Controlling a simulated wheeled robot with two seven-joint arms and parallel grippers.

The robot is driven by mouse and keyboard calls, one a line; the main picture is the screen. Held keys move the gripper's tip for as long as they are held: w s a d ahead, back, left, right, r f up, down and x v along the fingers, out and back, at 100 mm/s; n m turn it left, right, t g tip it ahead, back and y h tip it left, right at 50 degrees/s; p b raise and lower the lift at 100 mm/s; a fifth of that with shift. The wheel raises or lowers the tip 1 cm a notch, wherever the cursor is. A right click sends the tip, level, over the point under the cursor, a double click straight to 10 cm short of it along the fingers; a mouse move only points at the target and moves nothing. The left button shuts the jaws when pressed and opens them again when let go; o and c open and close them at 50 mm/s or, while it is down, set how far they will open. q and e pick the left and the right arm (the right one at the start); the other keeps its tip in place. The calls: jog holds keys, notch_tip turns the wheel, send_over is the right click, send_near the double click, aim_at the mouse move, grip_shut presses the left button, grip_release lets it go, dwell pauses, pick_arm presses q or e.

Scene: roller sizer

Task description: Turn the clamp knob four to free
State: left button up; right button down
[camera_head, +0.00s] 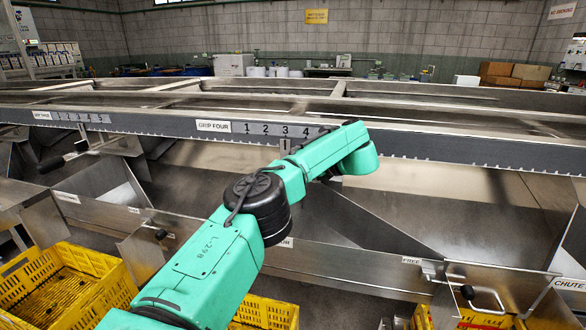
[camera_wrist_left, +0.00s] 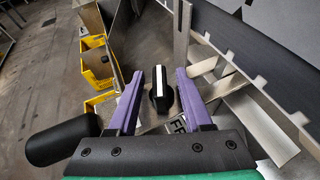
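A black clamp knob (camera_wrist_left: 153,103) with a white pointer stripe shows in the left wrist view, its stripe running nearly straight up the picture. My left gripper (camera_wrist_left: 159,73) is open, its two purple fingers on either side of the knob with a visible gap at each side. I cannot tell how deep the knob sits between them. A white label starting with "F" (camera_wrist_left: 178,129) lies beside the knob, partly hidden by the right finger. In the head view my green left arm reaches the long beam; its gripper and the knob are hidden there. My right gripper is in neither view.
The grey beam (camera_head: 440,147) carries a numbered scale (camera_head: 275,130) beside a label ending in "FOUR" (camera_head: 213,125). A black handle (camera_wrist_left: 62,136) is close left of my fingers. Yellow crates (camera_head: 65,285) stand below metal chutes. A "FREE" label (camera_head: 411,261) is at lower right.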

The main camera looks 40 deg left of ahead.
pick_arm(q)
jog(key=shift+d, duration=0.1)
jog(key=p+v, duration=0.3)
jog(key=v, duration=1.1)
jog(key=shift+d, duration=0.2)
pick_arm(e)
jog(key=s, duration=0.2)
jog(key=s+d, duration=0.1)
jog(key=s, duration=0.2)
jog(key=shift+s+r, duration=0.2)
